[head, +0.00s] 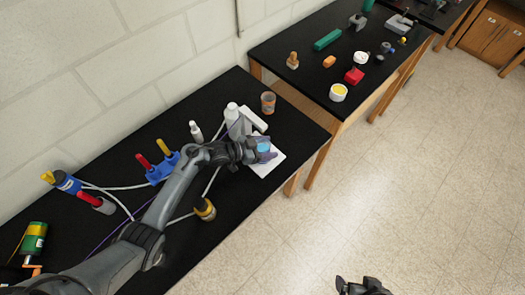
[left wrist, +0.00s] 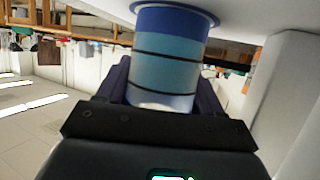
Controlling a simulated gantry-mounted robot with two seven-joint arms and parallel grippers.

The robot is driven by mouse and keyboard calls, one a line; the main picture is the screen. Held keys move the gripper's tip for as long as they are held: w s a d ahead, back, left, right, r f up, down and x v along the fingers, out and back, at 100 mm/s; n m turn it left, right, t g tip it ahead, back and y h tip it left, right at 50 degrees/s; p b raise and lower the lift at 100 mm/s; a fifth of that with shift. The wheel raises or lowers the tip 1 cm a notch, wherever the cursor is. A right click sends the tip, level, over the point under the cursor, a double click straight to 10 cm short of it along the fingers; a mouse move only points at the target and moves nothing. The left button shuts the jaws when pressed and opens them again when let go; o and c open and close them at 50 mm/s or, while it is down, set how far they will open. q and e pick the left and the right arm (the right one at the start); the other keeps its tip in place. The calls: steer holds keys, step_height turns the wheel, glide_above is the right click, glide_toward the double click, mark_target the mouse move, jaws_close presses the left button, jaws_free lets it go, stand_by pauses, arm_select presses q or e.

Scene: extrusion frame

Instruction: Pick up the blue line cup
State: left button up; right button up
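The blue line cup (left wrist: 168,58) has blue and light-blue bands split by dark lines. In the left wrist view it stands between the two fingers of my left gripper (left wrist: 165,92), with its flared rim against a white surface. In the head view my left gripper (head: 262,150) is over the white sheet (head: 268,166), and a bit of the blue cup (head: 264,147) shows there; the arm hides the rest. The fingers flank the cup closely, but I cannot tell whether they press on it. My right gripper (head: 360,286) is cut by the bottom edge, its fingers apart and empty.
A white bottle (head: 232,113), a white box (head: 254,118) and an orange-brown cup (head: 268,102) stand close behind my left gripper. A yellow-topped dark jar (head: 205,209) is nearer. Cables and tools lie along the black table's left. A second black table (head: 300,83) holds various items.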

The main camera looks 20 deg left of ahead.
arm_select(q)
steer(key=c, duration=0.5)
steer(key=shift+c, duration=0.2)
